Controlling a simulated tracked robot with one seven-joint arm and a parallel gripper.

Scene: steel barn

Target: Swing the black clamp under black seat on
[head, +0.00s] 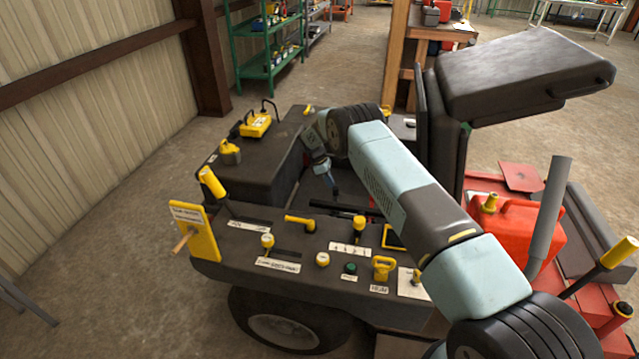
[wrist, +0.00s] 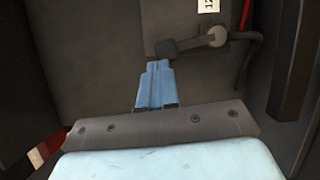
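The black seat (head: 520,75) is tipped up on the right of the vehicle in the head view. In the wrist view the black clamp (wrist: 186,46) is a short dark bar lying across a dark box, with a round grey end (wrist: 217,37) on its right. My gripper (wrist: 157,66) has its blue fingers together, with nothing visible between them. Their tips are just below the left end of the clamp; I cannot tell if they touch it. In the head view my gripper (head: 334,190) reaches down into the bay behind the control panel, and the clamp cannot be made out.
A black cable (wrist: 250,55) and a red cable (wrist: 246,14) run at the right of the wrist view, near a white label (wrist: 208,6). Yellow levers and knobs crowd the panel (head: 285,232). A red can (head: 520,232) stands on the right.

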